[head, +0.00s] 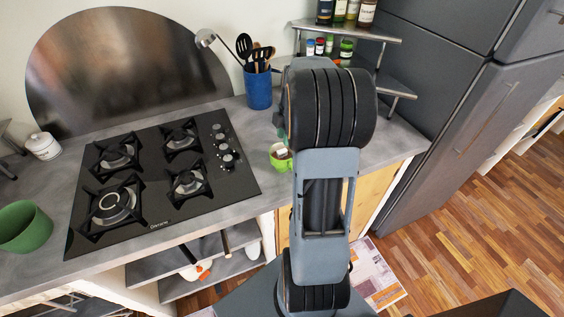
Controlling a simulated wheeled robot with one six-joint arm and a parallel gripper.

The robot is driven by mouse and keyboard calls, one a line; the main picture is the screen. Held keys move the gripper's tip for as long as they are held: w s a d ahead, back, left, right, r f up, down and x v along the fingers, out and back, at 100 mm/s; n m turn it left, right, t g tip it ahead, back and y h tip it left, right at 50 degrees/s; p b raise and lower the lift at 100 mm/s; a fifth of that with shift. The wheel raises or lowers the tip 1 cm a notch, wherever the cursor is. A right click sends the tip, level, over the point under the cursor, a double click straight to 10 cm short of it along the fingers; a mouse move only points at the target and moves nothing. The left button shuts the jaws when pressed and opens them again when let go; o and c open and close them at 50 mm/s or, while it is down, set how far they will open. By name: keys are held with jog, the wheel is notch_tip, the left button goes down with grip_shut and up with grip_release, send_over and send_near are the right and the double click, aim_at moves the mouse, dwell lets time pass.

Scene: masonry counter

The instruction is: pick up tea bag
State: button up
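A small light-green cup (279,161) stands on the counter, just left of my arm and partly hidden by it. A small pale item (281,152) shows at its opening; it may be the tea bag, but it is too small to tell. No other tea bag can be made out. My gripper is not in view; my arm's own links block the area beyond them.
A black gas hob (155,179) fills the middle of the grey counter (250,205). A blue utensil holder (258,90) and a corner shelf (352,33) with jars stand behind. A green pot (22,228) and white lidded jar (43,146) are left.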

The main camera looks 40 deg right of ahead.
aim_at(282, 151)
jog(key=shift+w+a+f+p, duration=0.1)
jog(key=shift+a+f+p, duration=0.15)
jog(key=shift+f, duration=0.9)
jog(key=shift+w+a+f+p, duration=0.15)
jog(key=shift+f+p, duration=0.1)
jog(key=shift+f, duration=0.85)
jog(key=shift+a+f+p, duration=0.2)
jog(key=shift+f+p, duration=0.05)
jog(key=shift+f, duration=0.9)
jog(key=c, duration=0.4)
